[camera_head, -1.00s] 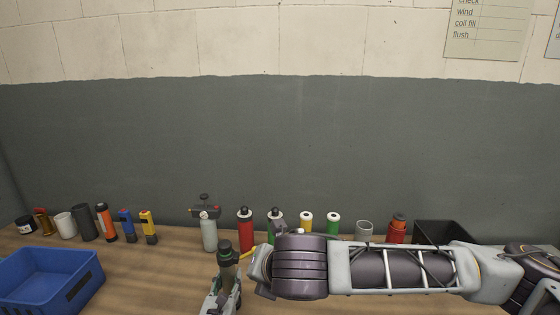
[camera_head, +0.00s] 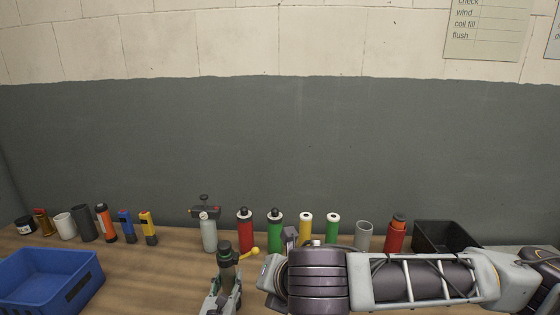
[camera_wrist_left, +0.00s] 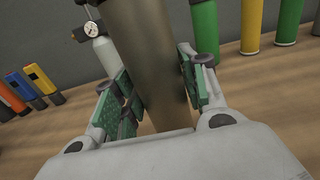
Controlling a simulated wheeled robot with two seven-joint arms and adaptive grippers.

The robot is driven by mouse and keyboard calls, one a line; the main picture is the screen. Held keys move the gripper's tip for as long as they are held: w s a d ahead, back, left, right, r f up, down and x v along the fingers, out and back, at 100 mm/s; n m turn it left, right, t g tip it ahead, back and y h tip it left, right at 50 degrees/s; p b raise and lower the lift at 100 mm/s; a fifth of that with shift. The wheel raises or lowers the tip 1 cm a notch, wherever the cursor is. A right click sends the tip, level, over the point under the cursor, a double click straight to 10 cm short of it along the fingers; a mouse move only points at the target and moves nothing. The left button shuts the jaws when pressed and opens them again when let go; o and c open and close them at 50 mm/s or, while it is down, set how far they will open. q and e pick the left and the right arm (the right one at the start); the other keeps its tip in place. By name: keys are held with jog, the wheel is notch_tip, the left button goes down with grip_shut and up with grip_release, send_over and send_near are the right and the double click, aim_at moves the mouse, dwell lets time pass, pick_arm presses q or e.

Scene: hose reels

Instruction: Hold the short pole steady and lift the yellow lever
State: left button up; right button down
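The short pole (camera_head: 228,272) stands upright at the front of the bench, with a dark cap on top. The yellow lever (camera_head: 250,252) sticks out from its upper right side, roughly level, with a round knob at its end. My left gripper (camera_head: 226,290) has its fingers on both sides of the pole. In the left wrist view the pole (camera_wrist_left: 160,60) fills the gap between the green pads and looks gripped. My right gripper (camera_head: 276,262) is just right of the lever, apart from it. Its fingertips are mostly hidden, so its opening is unclear.
A blue bin (camera_head: 45,280) stands at the left. A gauge-topped bottle (camera_head: 208,232), a red bottle (camera_head: 245,232), a green bottle (camera_head: 275,230) and several other cylinders line the wall. A black bin (camera_head: 445,237) is at the right. Bare wood lies left of the pole.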

pick_arm(q)
jog(key=o, duration=0.3)
jog(key=shift+o, duration=0.2)
jog(key=shift+s, duration=0.1)
jog(key=s, duration=1.1)
jog(key=shift+s+a, duration=0.35)
jog(key=shift+a, duration=0.05)
jog(key=shift+s+f, duration=0.1)
dwell(0.6)
